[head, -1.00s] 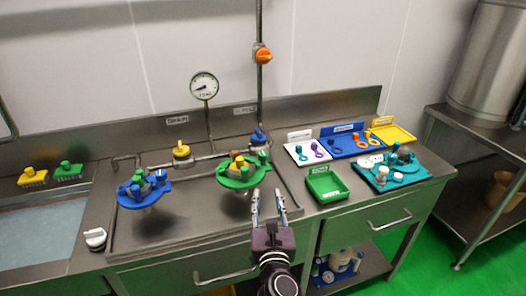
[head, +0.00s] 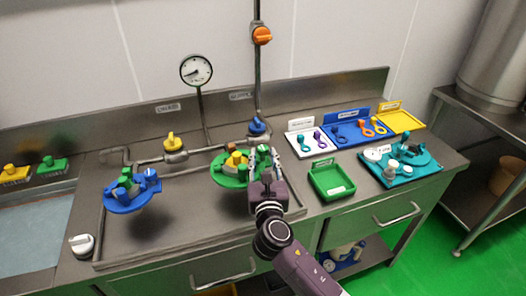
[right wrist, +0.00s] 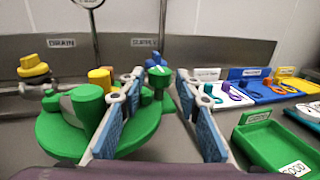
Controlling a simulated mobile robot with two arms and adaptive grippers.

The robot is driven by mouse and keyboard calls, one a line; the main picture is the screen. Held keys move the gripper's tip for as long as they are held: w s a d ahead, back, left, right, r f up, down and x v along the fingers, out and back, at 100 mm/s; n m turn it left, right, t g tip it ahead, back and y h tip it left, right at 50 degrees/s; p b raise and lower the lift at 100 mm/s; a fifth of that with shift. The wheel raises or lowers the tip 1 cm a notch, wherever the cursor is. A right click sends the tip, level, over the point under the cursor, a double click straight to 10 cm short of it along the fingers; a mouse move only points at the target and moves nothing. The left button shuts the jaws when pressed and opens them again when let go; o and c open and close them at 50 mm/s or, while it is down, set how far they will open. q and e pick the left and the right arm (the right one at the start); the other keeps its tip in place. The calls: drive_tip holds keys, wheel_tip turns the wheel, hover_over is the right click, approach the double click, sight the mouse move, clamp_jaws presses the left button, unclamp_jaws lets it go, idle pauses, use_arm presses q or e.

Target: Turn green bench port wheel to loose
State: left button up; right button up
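The green bench port (head: 226,180) is a round green plate on the sink bench with green, yellow and orange-brown parts on top. In the right wrist view the green port (right wrist: 60,138) fills the left side, with a large green knob (right wrist: 87,103) on it. A smaller green knob (right wrist: 160,80) shows between the fingertips; I cannot tell which knob is the wheel. My right gripper (head: 263,158) is open at the port's right edge, its left finger in front of the plate. Contact is not clear. My left gripper is not in view.
A blue port (head: 125,203) stands to the left. A yellow valve (head: 173,143) and a blue valve (head: 257,126) sit on the pipe behind. A green tray (head: 330,182) and a teal tray (head: 400,175) lie to the right. A gauge (head: 196,70) stands at the back.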

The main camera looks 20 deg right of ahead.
drive_tip(key=shift+w+d, duration=0.2)
drive_tip(key=shift+w, duration=0.75)
drive_tip(key=shift+w+d, duration=0.1)
drive_tip(key=c, duration=0.8)
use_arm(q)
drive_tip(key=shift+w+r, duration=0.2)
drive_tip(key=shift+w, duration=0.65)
use_arm(e)
clamp_jaws()
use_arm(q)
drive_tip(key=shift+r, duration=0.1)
